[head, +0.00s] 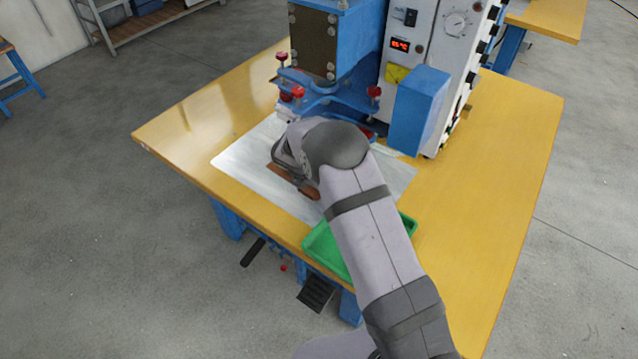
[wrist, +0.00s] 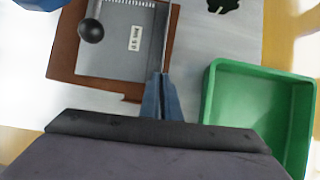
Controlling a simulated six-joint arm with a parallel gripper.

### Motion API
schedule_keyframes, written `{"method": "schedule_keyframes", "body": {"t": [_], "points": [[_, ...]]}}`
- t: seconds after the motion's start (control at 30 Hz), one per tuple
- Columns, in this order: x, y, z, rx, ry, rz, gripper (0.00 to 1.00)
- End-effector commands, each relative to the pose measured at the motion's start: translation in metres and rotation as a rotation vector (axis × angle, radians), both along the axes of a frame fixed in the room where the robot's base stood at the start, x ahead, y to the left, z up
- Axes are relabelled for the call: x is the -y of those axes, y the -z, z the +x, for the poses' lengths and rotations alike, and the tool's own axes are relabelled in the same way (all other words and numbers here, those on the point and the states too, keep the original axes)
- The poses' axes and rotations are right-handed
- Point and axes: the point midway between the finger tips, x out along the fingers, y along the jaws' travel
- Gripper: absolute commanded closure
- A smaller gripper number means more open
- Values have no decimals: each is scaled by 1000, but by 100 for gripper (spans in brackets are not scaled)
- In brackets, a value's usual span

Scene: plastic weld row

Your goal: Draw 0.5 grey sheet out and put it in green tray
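The grey sheet (wrist: 118,55) lies over a brown piece in the wrist view. It bears a small white label (wrist: 135,40), seen upside down, that seems to read 0.5. In the head view my arm hides most of it. My gripper (wrist: 161,78) has its blue fingers close together at the sheet's right-hand side; whether the sheet's edge is between them cannot be told. The green tray (wrist: 262,73) is to the right of the fingers and looks empty where visible. In the head view the tray (head: 325,252) is partly behind my arm.
A black ball knob (wrist: 90,30) sits over the sheet's left part. The blue and white welding machine (head: 425,75) stands behind, with red-knobbed clamps (head: 298,92). A pale mat (head: 240,160) covers part of the yellow table (head: 500,190). The table's right side is clear.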

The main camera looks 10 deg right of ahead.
Motion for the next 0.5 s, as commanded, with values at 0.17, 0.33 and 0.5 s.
{"method": "schedule_keyframes", "body": {"t": [0.17, 0.33, 0.5], "points": [[0, -3, 0, 1, 0, 0, 100], [0, -14, 0, 1, 0, -1, 100], [0, -22, 0, 0, -1, 0, 100]]}}
